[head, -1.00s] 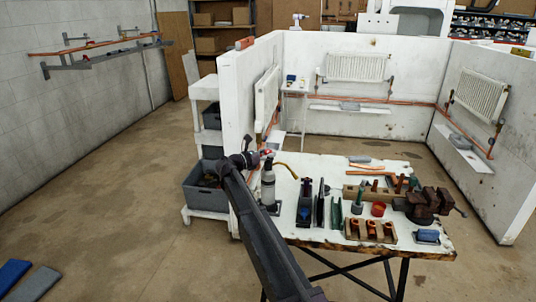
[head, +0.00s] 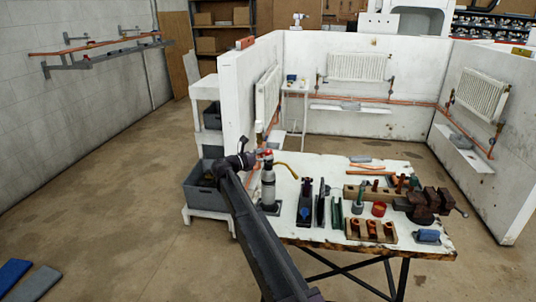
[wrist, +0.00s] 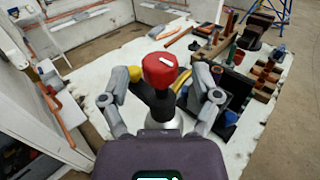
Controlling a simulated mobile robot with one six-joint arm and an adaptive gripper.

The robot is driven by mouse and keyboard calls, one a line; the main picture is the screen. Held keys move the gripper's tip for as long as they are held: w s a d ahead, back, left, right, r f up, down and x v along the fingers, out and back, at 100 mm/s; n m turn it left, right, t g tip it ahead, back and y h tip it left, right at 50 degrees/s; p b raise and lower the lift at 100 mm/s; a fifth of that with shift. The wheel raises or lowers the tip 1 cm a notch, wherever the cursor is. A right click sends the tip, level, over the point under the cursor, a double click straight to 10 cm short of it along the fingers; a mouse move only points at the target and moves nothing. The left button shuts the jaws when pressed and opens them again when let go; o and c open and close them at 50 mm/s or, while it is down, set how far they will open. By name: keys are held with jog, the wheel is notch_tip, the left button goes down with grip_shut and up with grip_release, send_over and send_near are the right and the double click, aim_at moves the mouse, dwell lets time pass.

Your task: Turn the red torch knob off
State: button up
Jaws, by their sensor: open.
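The torch stands on the workbench, a grey cylinder (head: 268,187) with a yellow curved tube (head: 287,169) at its top. In the wrist view its red knob (wrist: 160,69), with a white mark on top, sits between the two fingers of my gripper (wrist: 163,88). The fingers are open, one on each side of the knob, with a gap visible to the right finger; I cannot tell if the left one touches. In the head view my gripper (head: 262,155) is beside the torch top and partly hides it.
White partition walls stand behind. A grey bin (head: 206,190) is left of the bench.

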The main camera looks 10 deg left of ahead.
jog(key=v, duration=1)
jog(key=shift+s, duration=0.1)
jog(key=s+d+f+m+g+y, duration=0.1)
jog(key=s+d+f+m+g, duration=0.25)
jog(key=d, duration=0.65)
jog(key=s+d+f+m+g+y, duration=0.25)
jog(key=d+f+m, duration=0.2)
jog(key=d, duration=0.55)
jog(key=s+d+f+m+g+y, duration=0.1)
jog(key=s+d+f+m+g, duration=0.2)
jog(key=d, duration=0.7)
jog(key=s+d+f+m+g+y, duration=0.1)
jog(key=s+d+f+m+y, duration=0.1)
jog(key=s+d+m, duration=0.2)
jog(key=s+d+f+m+g+y+p, duration=0.1)
jog(key=s+d+f+m+y, duration=0.1)
jog(key=s+m, duration=0.4)
jog(key=s+d+f+m+g+y, duration=0.1)
jog(key=s+d+m+y, duration=0.3)
jog(key=s, duration=0.9)
jog(key=shift+d+f+m+g+p, duration=0.35)
jog(key=shift+d+m, duration=0.55)
jog(key=shift+d, duration=0.35)
